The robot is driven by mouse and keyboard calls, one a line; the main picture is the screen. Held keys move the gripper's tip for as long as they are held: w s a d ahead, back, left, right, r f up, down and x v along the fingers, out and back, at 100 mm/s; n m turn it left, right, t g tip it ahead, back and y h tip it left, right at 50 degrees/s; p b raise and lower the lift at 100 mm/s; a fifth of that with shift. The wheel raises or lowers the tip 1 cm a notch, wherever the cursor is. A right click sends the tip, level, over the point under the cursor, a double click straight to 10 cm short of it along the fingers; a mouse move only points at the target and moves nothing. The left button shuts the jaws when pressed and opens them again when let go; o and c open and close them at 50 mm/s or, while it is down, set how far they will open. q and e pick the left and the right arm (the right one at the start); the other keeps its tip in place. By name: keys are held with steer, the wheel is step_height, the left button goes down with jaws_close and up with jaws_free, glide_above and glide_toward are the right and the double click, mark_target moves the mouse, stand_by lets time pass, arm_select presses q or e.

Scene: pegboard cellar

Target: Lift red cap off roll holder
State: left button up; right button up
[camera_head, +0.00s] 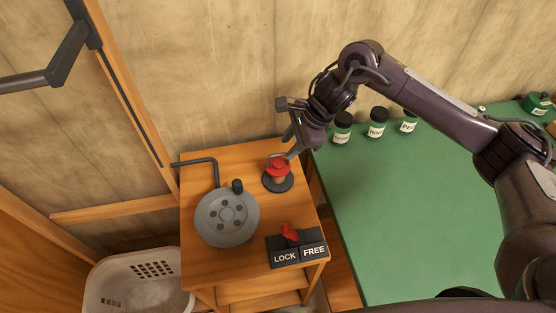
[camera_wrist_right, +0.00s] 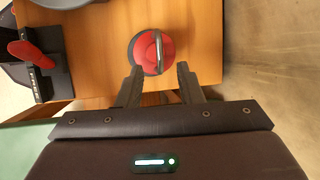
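The red cap (camera_head: 279,164) sits upright on the roll holder, whose dark round base (camera_head: 278,187) stands at the back right of a small wooden table. A thin metal loop stands up from the cap's top. In the right wrist view the cap (camera_wrist_right: 143,54) is ahead of the fingers, with the loop edge-on. My right gripper (camera_head: 289,149) is just above and behind the cap. Its fingers (camera_wrist_right: 158,68) are open, one to each side of the cap's near edge, with nothing held. I cannot tell whether they touch the cap. My left gripper is not in view.
A grey disc (camera_head: 227,226) with a black knob and a LOCK/FREE block (camera_head: 297,251) with a red lever share the wooden table (camera_head: 257,263). A green surface (camera_head: 400,200) with several lidded jars lies to the right. A white basket (camera_head: 140,290) stands lower left.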

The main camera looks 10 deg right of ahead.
mark_target(283, 154)
steer(key=p+x, duration=0.1)
steer(key=x, duration=0.3)
steer(key=shift+a, duration=0.1)
jaws_close()
